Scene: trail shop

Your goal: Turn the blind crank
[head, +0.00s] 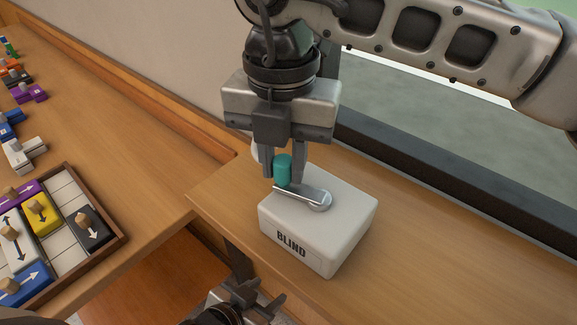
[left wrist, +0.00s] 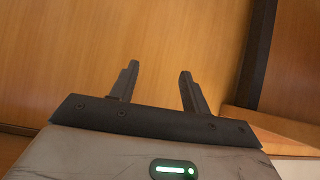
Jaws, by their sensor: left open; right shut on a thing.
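The blind crank is a white box (head: 335,220) labelled BLIND on the wooden counter, with a silver crank arm (head: 305,196) on its top. A teal knob (head: 283,172) stands upright at the arm's left end. My right gripper (head: 284,180) comes down from above and is shut on the teal knob. My left gripper (head: 262,300) is low in the head view, below the box and apart from it. In the left wrist view my left gripper (left wrist: 157,82) is open and empty, facing a wooden surface.
A tray (head: 122,236) of coloured arrow blocks lies on the left counter. Several coloured pieces (head: 30,92) stand along that counter's far side. A dark window frame (head: 430,160) runs behind the box. The counter right of the box (head: 450,265) is clear.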

